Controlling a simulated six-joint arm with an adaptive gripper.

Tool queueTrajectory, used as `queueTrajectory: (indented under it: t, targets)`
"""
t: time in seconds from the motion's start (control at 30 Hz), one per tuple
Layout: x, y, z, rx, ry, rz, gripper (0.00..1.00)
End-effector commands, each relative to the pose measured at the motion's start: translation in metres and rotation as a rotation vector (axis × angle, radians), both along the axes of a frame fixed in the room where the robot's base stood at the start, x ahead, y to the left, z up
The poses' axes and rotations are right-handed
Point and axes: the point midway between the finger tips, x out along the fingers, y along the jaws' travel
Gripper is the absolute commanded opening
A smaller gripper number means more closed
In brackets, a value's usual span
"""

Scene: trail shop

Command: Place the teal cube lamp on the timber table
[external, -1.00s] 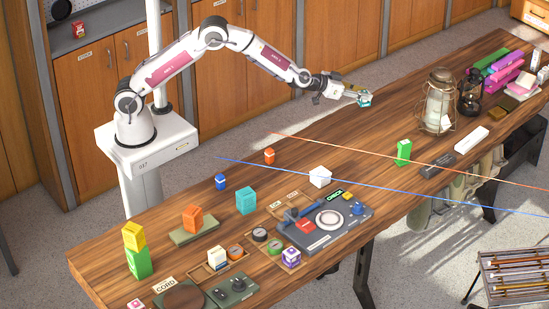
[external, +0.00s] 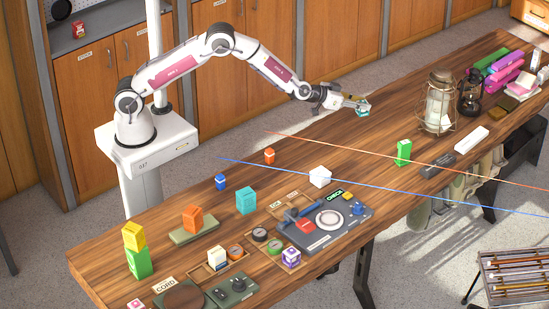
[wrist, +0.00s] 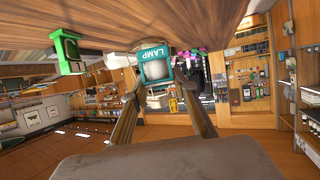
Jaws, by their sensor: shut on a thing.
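The teal cube lamp (external: 362,111) is small in the external view, held at the tip of my gripper (external: 356,103). In the wrist view the lamp (wrist: 155,70) shows a pale panel and the word LAMP, between the two fingertips of my gripper (wrist: 160,88). My gripper is shut on it. The timber table (external: 330,140) lies under the lamp, near its back edge in the external view. I cannot tell whether the lamp touches the wood or hangs just above it; the fingers partly hide it.
A wire-caged lantern (external: 438,102) and a dark lantern (external: 471,93) stand to the right. A green block (external: 404,152) stands in front. Orange (external: 275,134) and blue (external: 250,161) lines cross above the table. A larger teal block (external: 246,200) sits left. Bare wood surrounds the lamp.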

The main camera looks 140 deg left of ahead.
Motion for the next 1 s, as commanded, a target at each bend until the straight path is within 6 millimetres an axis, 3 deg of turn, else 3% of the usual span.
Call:
queueTrajectory:
  t: [0.5, 1.0]
  targets:
    - [0.0, 0.0, -0.057, -0.001, 0.001, 0.0, 0.06]
    - [0.0, 0.0, -0.064, 0.0, 0.0, 0.0, 0.06]
